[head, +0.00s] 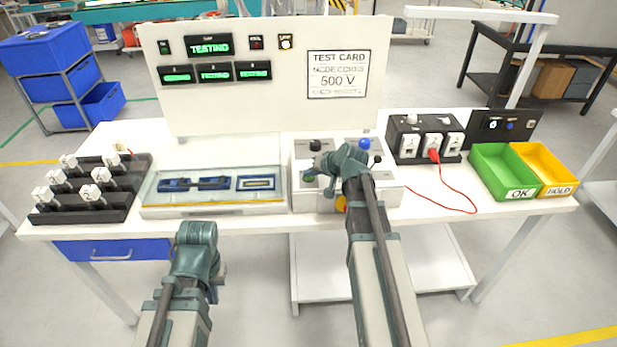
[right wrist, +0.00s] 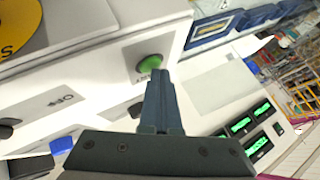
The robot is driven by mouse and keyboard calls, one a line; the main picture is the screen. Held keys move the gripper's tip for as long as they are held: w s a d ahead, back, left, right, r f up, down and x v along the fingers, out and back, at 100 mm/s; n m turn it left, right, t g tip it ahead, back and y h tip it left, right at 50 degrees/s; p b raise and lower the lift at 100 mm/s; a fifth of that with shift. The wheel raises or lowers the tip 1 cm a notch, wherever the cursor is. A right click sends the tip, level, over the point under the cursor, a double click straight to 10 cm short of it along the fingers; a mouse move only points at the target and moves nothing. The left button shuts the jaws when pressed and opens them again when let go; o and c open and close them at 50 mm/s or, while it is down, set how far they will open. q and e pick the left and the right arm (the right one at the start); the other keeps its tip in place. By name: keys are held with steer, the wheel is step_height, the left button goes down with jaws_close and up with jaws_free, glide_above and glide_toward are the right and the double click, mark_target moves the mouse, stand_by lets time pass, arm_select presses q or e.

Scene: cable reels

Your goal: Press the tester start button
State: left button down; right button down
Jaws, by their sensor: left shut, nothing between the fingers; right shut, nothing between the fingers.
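The tester is a white box (head: 330,196) in the middle of the bench in the head view. Its green start button (right wrist: 150,63) shows clearly in the right wrist view; my right arm partly covers that spot in the head view. My right gripper (right wrist: 155,76) is shut and empty, its fingertips at the green button's near edge. I cannot tell whether they touch it. Displays on the white panel, such as the top one (head: 209,47), read TESTING in green. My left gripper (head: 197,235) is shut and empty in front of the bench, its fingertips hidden.
A clear-lidded tray (head: 215,208) and a black rack of white connectors (head: 128,200) stand left of the tester. A black socket block with a red cable (head: 470,200), a green OK bin (head: 497,177) and a yellow HOLD bin (head: 552,172) stand right.

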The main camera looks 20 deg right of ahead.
mark_target(310, 179)
steer(key=shift+r, duration=0.1)
steer(key=shift+r+p, duration=0.7)
steer(key=shift+p, duration=0.15)
step_height(310, 179, up, 5)
steer(key=p, duration=0.5)
steer(key=shift+r, duration=0.1)
stand_by(0.5)
